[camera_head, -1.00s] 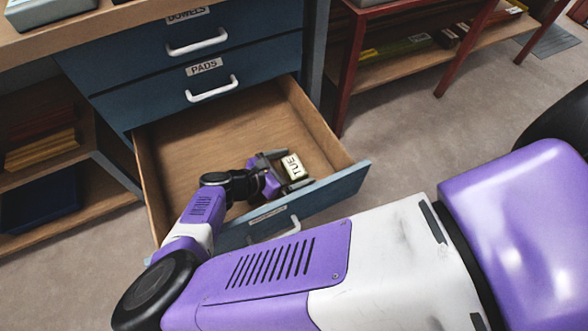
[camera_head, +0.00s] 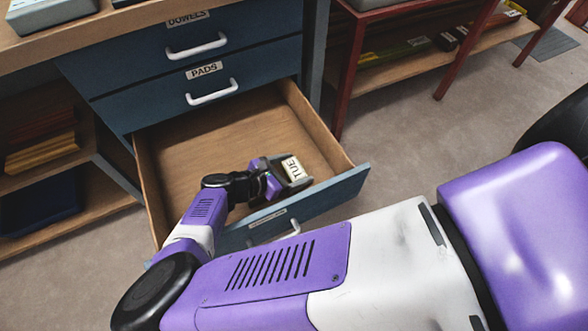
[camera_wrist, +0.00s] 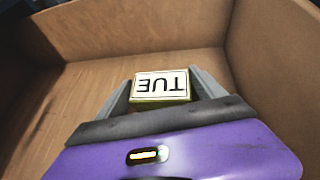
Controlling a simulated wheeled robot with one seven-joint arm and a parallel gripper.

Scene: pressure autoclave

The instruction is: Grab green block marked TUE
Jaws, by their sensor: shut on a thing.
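The block marked TUE (camera_head: 293,168) is in the open bottom drawer, near its front right. It has a pale label with black letters and a yellow-green side. In the wrist view the block (camera_wrist: 161,86) sits between the two grey fingers, its letters upside down. My gripper (camera_head: 290,172) is shut on the block, and the fingers lie along its two sides in the wrist view (camera_wrist: 160,90). The drawer (camera_head: 190,160) is wooden inside with a blue front. I cannot tell whether the block touches the drawer floor.
The drawer's walls stand close around my gripper, with the blue front panel (camera_head: 335,190) nearest. The shut drawer marked PADS (camera_head: 170,95) is above. A red-framed shelf (camera_head: 400,66) stands to the right. Much of the drawer floor is bare.

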